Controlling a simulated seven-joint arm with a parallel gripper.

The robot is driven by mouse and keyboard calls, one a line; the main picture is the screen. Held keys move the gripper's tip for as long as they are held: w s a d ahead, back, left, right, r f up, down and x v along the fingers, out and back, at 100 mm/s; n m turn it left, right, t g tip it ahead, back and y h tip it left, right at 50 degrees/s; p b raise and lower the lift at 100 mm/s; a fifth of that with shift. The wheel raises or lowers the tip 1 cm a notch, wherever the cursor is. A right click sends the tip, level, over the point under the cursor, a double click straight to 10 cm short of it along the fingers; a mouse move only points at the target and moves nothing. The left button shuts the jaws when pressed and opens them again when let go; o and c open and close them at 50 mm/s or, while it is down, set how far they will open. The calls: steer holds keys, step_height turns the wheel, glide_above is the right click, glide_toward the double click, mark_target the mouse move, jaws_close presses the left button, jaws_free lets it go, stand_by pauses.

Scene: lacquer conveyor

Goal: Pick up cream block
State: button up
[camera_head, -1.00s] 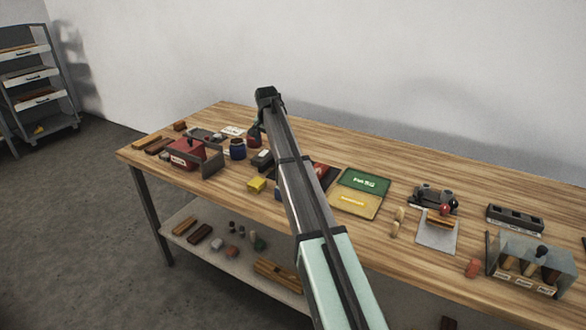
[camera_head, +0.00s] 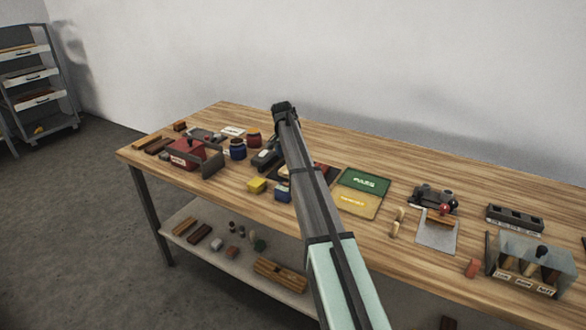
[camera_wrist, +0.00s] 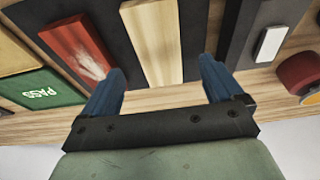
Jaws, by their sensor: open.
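The cream block (camera_wrist: 152,42) is a long pale block seen from above in the wrist view, on a dark mat (camera_wrist: 108,32) beside a red block (camera_wrist: 77,50). My gripper (camera_wrist: 158,78) is open, its two blue fingers on either side of the cream block's near end in the picture. I see no contact, and cannot tell its height above the block. In the head view, my arm covers the cream block and most of the dark mat.
A green PASS panel (camera_wrist: 45,90) lies left in the wrist view. A dark device with a white button (camera_wrist: 268,45) and a red jar (camera_wrist: 302,73) are right.

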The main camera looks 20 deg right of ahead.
steer(key=shift+x, duration=2.65)
steer(key=shift+d, duration=0.1)
steer(key=shift+r, duration=0.1)
steer(key=c, duration=1.2)
